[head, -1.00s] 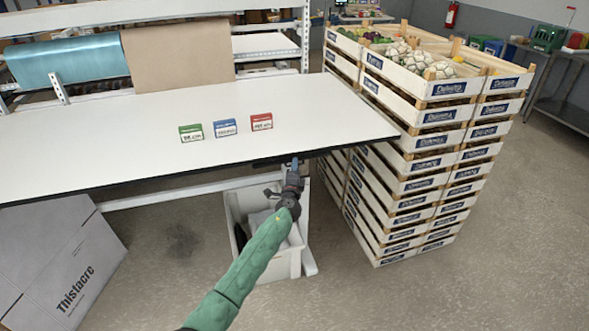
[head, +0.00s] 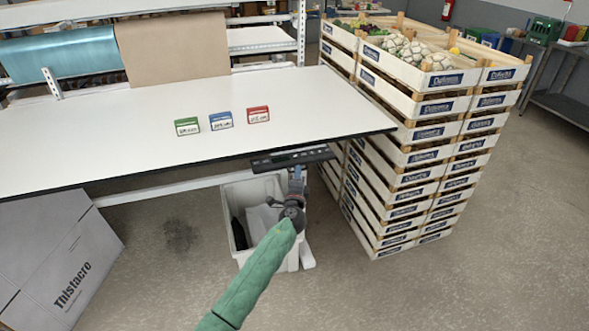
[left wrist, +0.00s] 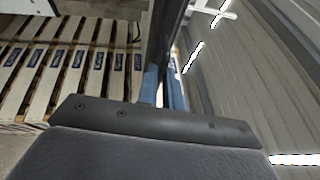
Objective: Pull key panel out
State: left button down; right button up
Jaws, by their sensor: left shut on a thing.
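The key panel (head: 290,159) is a dark, flat strip that sticks out from under the front edge of the white table (head: 120,135), near its right end. My left gripper (head: 297,172) is at the panel's front edge, shut on it. In the left wrist view the blue fingertips (left wrist: 161,88) are closed against the dark panel edge (left wrist: 166,40). The gripped part is mostly hidden between the fingers. My right gripper is not in view.
A white bin (head: 238,190) stands on the floor below the panel. Tall stacked crates (head: 405,175) stand close to the right. Green, blue and red cards (head: 221,120) stand on the table. A cardboard box (head: 60,260) is at lower left. The floor in front is open.

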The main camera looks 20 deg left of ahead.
pick_arm(q)
jog(key=shift+s, duration=0.15)
jog(key=c, duration=1.5)
grip_release()
jog(key=shift+c, duration=0.2)
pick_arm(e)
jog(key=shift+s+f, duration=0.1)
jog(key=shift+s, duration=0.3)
